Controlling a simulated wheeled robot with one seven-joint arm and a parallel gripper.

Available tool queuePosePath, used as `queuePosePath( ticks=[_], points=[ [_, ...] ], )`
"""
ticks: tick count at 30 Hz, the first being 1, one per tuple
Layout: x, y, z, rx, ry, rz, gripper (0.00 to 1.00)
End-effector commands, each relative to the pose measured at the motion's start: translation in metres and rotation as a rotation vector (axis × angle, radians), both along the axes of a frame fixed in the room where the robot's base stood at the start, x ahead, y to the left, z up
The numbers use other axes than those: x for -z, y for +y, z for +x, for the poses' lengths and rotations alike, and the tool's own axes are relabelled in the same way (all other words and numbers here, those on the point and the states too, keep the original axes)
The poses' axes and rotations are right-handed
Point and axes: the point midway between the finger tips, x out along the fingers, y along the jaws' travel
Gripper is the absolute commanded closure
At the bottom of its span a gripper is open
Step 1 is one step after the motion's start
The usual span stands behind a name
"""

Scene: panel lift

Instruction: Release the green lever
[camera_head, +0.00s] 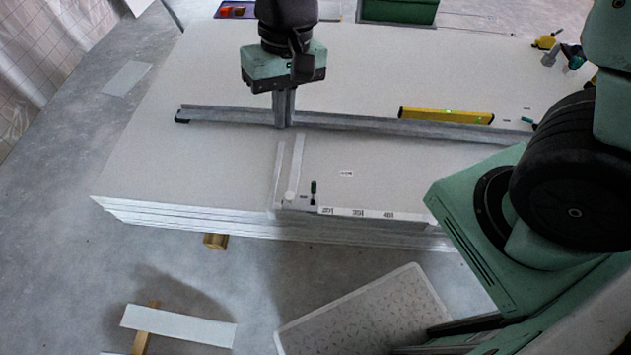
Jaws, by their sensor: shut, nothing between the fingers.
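A second small green piece (527,121) shows at the right end of the long metal rail (228,115). My gripper (284,122) points down at the rail, behind and slightly left of the front lever and apart from it. Its fingers are shut with nothing between them. Whether the fingertips touch the rail or the panel is hard to tell. Which green piece is the task's lever is not clear.
The pale panel stack (150,160) fills the middle. A yellow spirit level (446,116) lies along the rail. A green box (400,11) and a purple tray (222,10) are at the back. A patterned white board (365,310) is in front. Floor at left is mostly clear.

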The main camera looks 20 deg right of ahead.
Motion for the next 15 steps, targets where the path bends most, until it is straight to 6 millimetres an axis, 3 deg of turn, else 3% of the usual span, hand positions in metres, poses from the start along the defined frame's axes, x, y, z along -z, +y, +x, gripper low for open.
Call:
queuePosePath(
  ticks=[1, 8, 15],
  points=[
    [0.036, -0.003, 0.016, 0.065, 0.020, -0.009, 1.00],
    [0.149, -0.033, 0.083, 0.352, 0.068, -0.068, 1.00],
    [0.270, -0.087, 0.138, 0.607, 0.070, -0.169, 1.00]
  ],
)
